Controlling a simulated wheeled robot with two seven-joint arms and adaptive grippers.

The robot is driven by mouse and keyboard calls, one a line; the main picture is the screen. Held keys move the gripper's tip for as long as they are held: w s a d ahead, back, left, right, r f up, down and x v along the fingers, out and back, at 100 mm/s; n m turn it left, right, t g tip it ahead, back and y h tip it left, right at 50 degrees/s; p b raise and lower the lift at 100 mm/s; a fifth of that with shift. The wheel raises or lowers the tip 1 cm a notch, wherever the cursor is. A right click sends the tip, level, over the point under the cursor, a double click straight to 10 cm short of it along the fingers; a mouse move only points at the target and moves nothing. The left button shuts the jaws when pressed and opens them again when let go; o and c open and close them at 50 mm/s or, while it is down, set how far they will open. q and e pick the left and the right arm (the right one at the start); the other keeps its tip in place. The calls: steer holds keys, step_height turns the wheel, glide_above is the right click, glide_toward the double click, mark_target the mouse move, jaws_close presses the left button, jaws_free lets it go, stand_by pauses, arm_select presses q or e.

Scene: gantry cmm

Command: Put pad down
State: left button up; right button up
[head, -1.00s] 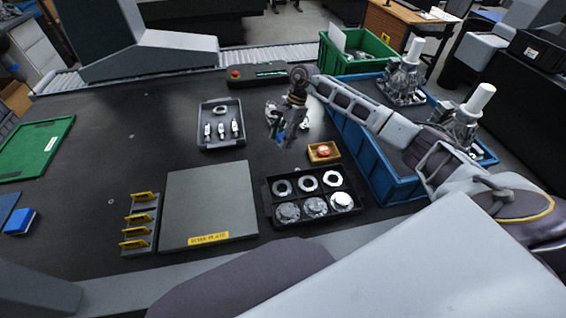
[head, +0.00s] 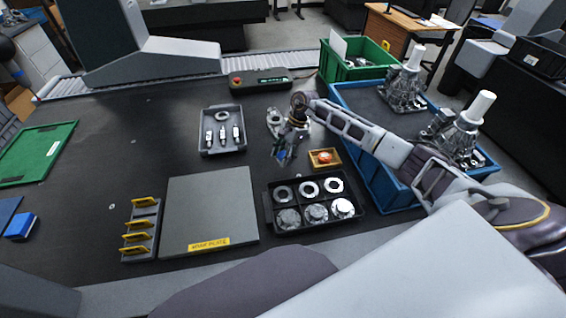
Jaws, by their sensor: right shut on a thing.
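My right gripper (head: 284,153) reaches in from the right over the middle of the black table, fingers pointing down. It is shut on the pad, which is mostly hidden; only a small bluish patch shows at the fingertips. I cannot tell whether the pad touches the table. The gripper is just right of the grey tray and left of the small wooden tray. My left gripper is not in view.
The grey tray (head: 203,150) holds metal parts. The small wooden tray (head: 314,165) holds an orange item. A black tray (head: 271,221) of round parts, a grey plate (head: 208,205) and a yellow-slotted rack (head: 155,246) are nearer. A blue bin (head: 367,170) stands right. The table's left middle is clear.

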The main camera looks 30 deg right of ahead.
steer(key=shift+f, duration=0.15)
steer(key=shift+f, duration=1.75)
steer(key=shift+f, duration=0.1)
steer(key=o, duration=0.9)
